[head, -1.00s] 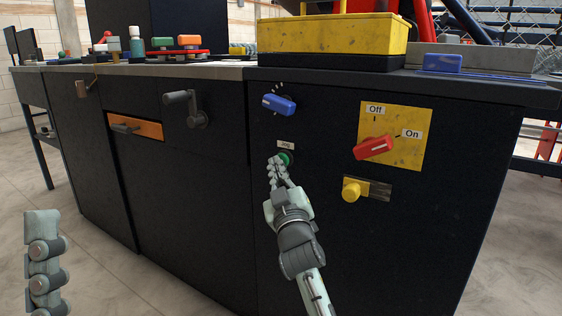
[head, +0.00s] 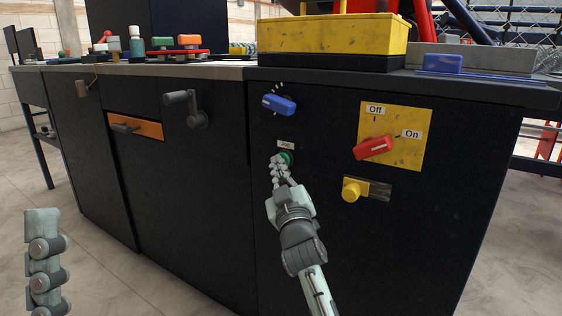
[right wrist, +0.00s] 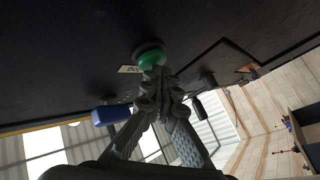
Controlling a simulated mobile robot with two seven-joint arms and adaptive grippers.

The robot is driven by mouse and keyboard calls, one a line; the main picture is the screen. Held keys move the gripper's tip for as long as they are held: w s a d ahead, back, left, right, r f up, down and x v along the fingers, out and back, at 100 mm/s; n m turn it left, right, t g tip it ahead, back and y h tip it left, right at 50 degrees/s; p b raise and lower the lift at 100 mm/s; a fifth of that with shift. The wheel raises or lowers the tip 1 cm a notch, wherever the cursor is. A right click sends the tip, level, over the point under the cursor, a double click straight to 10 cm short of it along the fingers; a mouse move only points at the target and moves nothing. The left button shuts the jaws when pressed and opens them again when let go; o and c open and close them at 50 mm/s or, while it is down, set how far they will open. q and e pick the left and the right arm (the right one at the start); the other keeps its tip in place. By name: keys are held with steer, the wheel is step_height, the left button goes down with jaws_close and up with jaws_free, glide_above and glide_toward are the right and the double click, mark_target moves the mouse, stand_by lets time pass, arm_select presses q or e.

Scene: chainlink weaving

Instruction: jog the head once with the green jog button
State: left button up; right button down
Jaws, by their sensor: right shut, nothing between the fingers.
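The green jog button (head: 286,158) is on the black cabinet front, under a small white "Jog" label (head: 287,144). My right gripper (head: 276,162) is shut and empty, its fingertips at the button and covering its left part. In the right wrist view the green button (right wrist: 150,54) shows just past the closed fingertips (right wrist: 158,76). They overlap its lower edge there; I cannot tell whether they touch or press it. Part of my left gripper (head: 45,262) shows at the lower left, away from the cabinet; its opening is not visible.
A blue knob (head: 279,104) is above the button. A red Off/On switch (head: 374,148) on a yellow plate and a yellow knob (head: 352,190) are to the right. A grey crank handle (head: 186,106) sticks out at the left. Floor in front is clear.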

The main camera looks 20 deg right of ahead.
steer(key=shift+s+a, duration=0.55)
steer(key=shift+a, duration=0.1)
